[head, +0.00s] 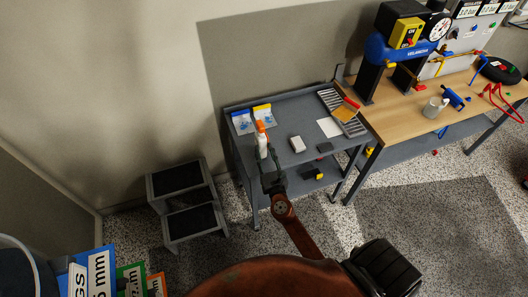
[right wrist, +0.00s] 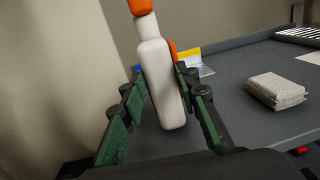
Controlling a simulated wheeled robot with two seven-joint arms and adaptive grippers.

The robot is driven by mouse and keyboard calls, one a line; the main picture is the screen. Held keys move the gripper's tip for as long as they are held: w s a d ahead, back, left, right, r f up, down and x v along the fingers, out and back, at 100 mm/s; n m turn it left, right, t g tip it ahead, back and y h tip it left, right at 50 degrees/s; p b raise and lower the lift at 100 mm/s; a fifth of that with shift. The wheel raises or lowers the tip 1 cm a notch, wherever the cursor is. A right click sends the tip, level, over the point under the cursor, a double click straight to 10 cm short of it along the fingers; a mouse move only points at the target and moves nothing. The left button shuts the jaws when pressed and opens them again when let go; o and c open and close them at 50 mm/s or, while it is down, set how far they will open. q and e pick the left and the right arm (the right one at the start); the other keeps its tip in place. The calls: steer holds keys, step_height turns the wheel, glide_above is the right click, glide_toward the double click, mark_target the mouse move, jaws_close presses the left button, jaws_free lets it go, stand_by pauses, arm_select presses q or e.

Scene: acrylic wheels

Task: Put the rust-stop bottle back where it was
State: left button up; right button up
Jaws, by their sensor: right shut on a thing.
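The rust-stop bottle is a white bottle (head: 262,146) with an orange top. In the head view it stands at the left front part of the grey cart (head: 285,165). In the right wrist view the bottle (right wrist: 163,85) leans a little, between the two green-lined fingers. My right gripper (head: 268,166) is shut on it from the front. Whether the bottle's base touches the cart top cannot be told.
A white block (head: 298,144), a white sheet (head: 329,128), blue-and-white packets (head: 243,123) and a slatted tray (head: 330,98) are on the cart. A wooden workbench (head: 400,120) adjoins it at right. A step stool (head: 182,200) stands left.

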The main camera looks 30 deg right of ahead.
steer(key=shift+f, duration=0.2)
steer(key=o, duration=0.8)
steer(key=shift+o, duration=0.2)
steer(key=shift+s+r, duration=0.2)
steer(key=shift+r, duration=0.05)
steer(key=v, duration=1.1)
steer(key=shift+s+a+b, duration=0.2)
steer(key=shift+s+b, duration=0.1)
steer(key=shift+b, duration=0.1)
steer(key=shift+f, duration=0.1)
